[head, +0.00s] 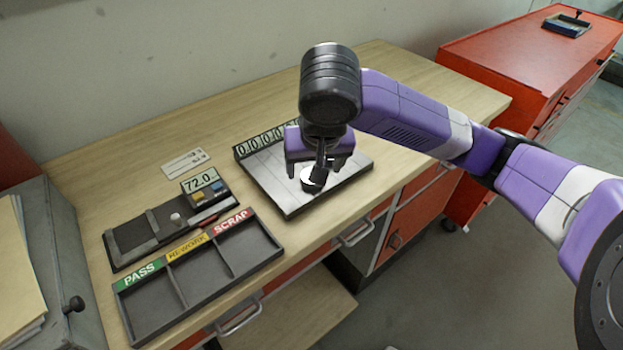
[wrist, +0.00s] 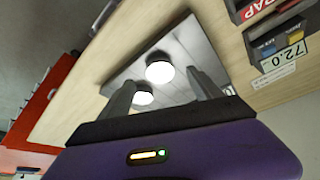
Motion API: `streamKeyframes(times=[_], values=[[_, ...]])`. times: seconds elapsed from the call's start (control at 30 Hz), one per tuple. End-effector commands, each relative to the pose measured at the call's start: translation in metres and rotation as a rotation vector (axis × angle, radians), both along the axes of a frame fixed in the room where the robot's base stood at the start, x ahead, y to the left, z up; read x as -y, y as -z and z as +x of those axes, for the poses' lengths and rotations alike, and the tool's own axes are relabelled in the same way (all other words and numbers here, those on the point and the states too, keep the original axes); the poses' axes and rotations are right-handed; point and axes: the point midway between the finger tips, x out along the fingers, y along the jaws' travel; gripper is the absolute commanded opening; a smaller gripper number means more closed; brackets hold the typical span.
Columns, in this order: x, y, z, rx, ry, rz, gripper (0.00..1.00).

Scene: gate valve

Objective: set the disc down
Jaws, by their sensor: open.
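My gripper (head: 316,170) is open above the flat grey metal plate of the instrument with a row of digits (head: 289,210). A small disc (wrist: 159,69) with a bright white face and dark edge shows between and just beyond the fingertips in the wrist view, over the plate (wrist: 184,42). The fingers look apart from it there. In the head view, the gripper partly hides the disc. A second pale round spot lies nearer the gripper in the wrist view. I cannot tell whether it is a reflection.
A dark tray (head: 202,287) with PASS, REWORK and SCRAP compartments stands at the table's front. Behind it are a dark fixture (head: 150,240) with a small pale knob and a 72.0 display (head: 201,181). Bare wood (head: 232,117) lies behind the plate. A red cabinet (head: 500,62) stands right.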

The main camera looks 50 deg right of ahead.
Motion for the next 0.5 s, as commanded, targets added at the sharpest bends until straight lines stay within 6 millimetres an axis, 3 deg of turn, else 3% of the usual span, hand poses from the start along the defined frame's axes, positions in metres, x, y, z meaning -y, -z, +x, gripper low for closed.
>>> streamKeyframes(times=[0.3,0.5], values=[[0.015,0.036,0.014,-0.001,0.001,-0.001,0.74],[0.016,0.041,0.016,0.001,-0.002,-0.001,0.74]])
